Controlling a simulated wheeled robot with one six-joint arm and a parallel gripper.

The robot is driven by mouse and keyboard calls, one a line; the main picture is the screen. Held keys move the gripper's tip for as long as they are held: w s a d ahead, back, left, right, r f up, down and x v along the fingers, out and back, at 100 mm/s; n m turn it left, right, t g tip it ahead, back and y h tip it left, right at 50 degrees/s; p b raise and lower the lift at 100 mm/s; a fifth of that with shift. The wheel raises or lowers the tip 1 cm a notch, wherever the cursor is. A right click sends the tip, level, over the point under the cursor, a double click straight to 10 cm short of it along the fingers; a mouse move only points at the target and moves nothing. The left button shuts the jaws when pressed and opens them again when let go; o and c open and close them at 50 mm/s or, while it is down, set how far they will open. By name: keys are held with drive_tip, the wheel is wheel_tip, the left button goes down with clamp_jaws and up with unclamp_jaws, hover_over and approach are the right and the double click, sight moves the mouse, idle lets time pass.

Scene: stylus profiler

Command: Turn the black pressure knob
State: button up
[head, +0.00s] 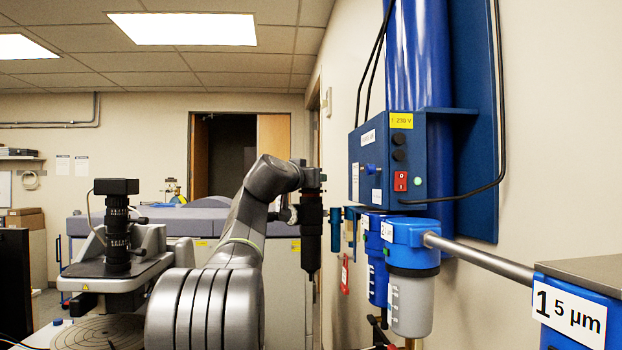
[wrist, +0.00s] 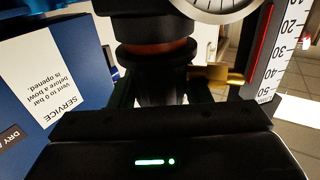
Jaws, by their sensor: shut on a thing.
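The black pressure knob (wrist: 156,88) shows in the upper middle of the wrist view, below a wider black collar with a reddish-brown ring. My gripper (wrist: 160,97) is shut on the knob, with a dark finger on its left and right sides. The gripper body hides the lower part of the wrist view. In the head view, my grey arm reaches toward the wall units, and the knob cannot be made out there.
A blue panel with a service label (wrist: 42,75) is close on the left. Blue filter housings (head: 411,245) hang along the wall.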

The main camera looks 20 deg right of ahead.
drive_tip(key=shift+r+n+t+y+p, duration=0.15)
drive_tip(key=shift+n+t+y+p, duration=0.15)
drive_tip(key=shift+y, duration=0.1)
drive_tip(key=shift+n+t+y+p, duration=1)
drive_tip(key=shift+n+y+p, duration=0.1)
drive_tip(key=shift+y, duration=0.3)
drive_tip(key=shift+n+t+y+p, duration=0.3)
drive_tip(key=shift+n+t+y, duration=0.15)
drive_tip(key=shift+y, duration=0.25)
drive_tip(key=shift+n+t+y, duration=0.55)
drive_tip(key=shift+n+y, duration=0.6)
drive_tip(key=shift+y, duration=0.45)
drive_tip(key=shift+n+t+y+b, duration=0.3)
drive_tip(key=shift+n+y+b, duration=0.75)
drive_tip(key=shift+y, duration=0.65)
drive_tip(key=o, duration=1)
